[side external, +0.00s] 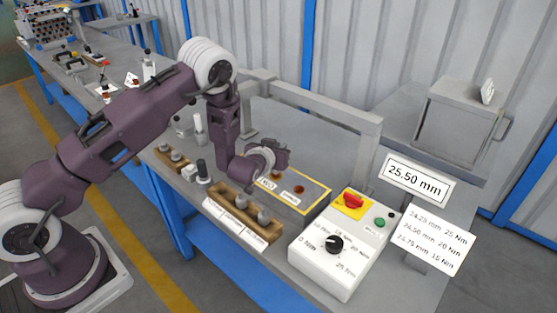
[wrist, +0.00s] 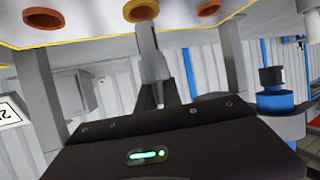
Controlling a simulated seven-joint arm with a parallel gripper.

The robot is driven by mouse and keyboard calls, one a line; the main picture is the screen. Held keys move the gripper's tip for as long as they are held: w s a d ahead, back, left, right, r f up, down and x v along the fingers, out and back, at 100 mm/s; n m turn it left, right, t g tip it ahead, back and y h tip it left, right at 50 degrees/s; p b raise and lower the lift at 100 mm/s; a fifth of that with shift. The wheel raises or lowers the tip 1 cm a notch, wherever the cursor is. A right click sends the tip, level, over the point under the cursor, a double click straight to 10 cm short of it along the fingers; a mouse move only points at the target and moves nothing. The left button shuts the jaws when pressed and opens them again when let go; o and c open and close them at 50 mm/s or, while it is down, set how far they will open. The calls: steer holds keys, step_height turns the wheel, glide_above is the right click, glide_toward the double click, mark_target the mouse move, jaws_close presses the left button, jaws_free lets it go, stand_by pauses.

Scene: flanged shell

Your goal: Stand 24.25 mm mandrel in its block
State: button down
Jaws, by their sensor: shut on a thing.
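My gripper (side external: 274,158) is over the yellow-bordered panel at the middle of the bench. In the wrist view, its dark fingers (wrist: 157,92) are shut on a slim grey rod, taken as the mandrel (wrist: 148,42). The rod's far end points at the middle copper-coloured ring (wrist: 141,11); I cannot tell whether it is inside the ring or short of it. The size on the held rod is not readable.
A grey frame (side external: 330,102) rises behind the panel. A smaller wooden block (side external: 165,160) and a black-topped bottle (side external: 203,171) stand left.

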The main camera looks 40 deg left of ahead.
step_height(320, 180, up, 5)
steer(key=m+t+h, duration=0.1)
steer(key=m+h, duration=0.3)
steer(key=h, duration=0.1)
glide_above(229, 187)
steer(key=w, duration=0.1)
steer(key=f, duration=1.1)
steer(key=shift+s+f, duration=0.15)
steer(key=shift+s, duration=0.25)
steer(key=c, duration=1.9)
jaws_free()
steer(key=shift+f, duration=0.15)
steer(key=o, duration=0.4)
